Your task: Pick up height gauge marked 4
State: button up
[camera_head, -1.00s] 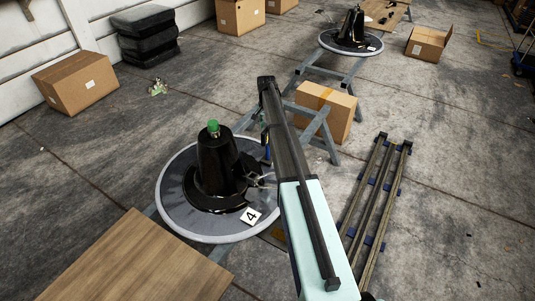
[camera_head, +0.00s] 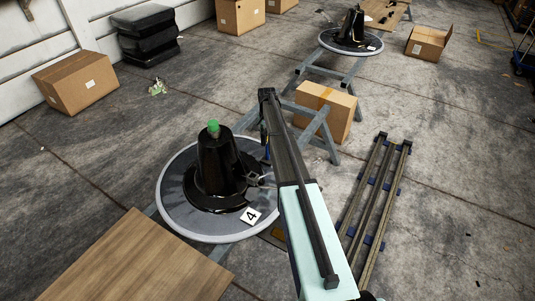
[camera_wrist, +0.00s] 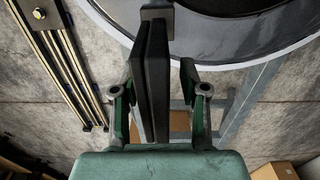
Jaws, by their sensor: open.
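A white card marked 4 (camera_head: 251,216) lies on the grey round table (camera_head: 175,215), beside a black cone-shaped base (camera_head: 216,170) with a green top (camera_head: 213,128). I cannot tell for certain which part is the height gauge. In the head view my mint and dark arm crosses to the right of the base and hides part of the table edge. In the wrist view my gripper (camera_wrist: 160,92) is open, with its two green and black fingers apart. A black upright bar (camera_wrist: 152,75) shows between them. Whether it touches them is unclear.
A wooden board (camera_head: 135,260) is at the front left. A cardboard box (camera_head: 327,108) and grey trestle legs stand behind my arm. Long dark rails (camera_head: 375,195) lie to the right. A second round table (camera_head: 350,42) stands farther back.

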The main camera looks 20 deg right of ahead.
jog(key=shift+f, duration=0.2)
dwell(0.3)
grip_shut()
jog(key=shift+r, duration=0.2)
